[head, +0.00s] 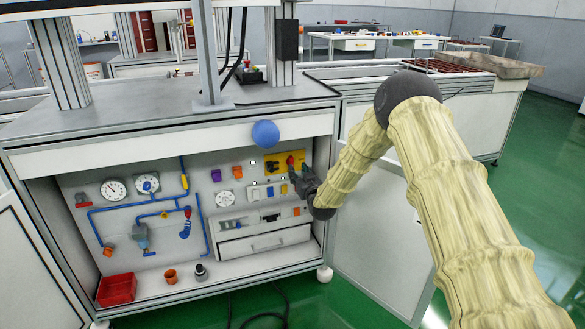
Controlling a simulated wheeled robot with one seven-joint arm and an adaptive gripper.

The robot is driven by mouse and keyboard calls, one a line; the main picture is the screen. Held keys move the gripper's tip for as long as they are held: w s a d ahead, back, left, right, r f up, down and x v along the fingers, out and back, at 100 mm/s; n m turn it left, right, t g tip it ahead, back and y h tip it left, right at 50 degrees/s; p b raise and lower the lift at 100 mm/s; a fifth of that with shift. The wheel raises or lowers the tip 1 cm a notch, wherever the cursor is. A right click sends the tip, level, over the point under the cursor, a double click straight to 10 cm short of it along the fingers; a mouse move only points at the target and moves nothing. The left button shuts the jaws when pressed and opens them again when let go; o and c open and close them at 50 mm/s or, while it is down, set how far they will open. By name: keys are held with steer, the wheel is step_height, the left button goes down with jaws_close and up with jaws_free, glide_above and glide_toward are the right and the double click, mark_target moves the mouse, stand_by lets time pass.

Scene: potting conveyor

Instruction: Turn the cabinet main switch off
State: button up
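The open cabinet (70,180) under the workbench shows a back panel with fittings. A yellow plate (280,170) sits at its upper right, with a black part and a red rotary knob (290,160) on it. This looks like the main switch; its exact angle is too small to read. My gripper (296,180) reaches in from the right, at the right side of the panel. Its fingers are dark and appear just below and right of the red knob. I cannot tell whether they touch it or how far apart they are.
The open cabinet door (375,235) stands to the right, behind my arm. The bench top with a blue ball-like knob (265,134) overhangs the panel. Gauges, blue pipes, a red bin (117,289) and an orange cup (171,276) are to the left. A black cable lies on the green floor.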

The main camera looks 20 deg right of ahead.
mark_target(292, 163)
steer(key=w+b, duration=0.1)
steer(key=w, duration=0.5)
steer(key=shift+a+f+b, duration=0.1)
steer(key=shift+f+b, duration=0.05)
steer(key=shift+b, duration=0.15)
steer(key=shift+w, duration=0.65)
steer(key=shift+c, duration=0.2)
jaws_close()
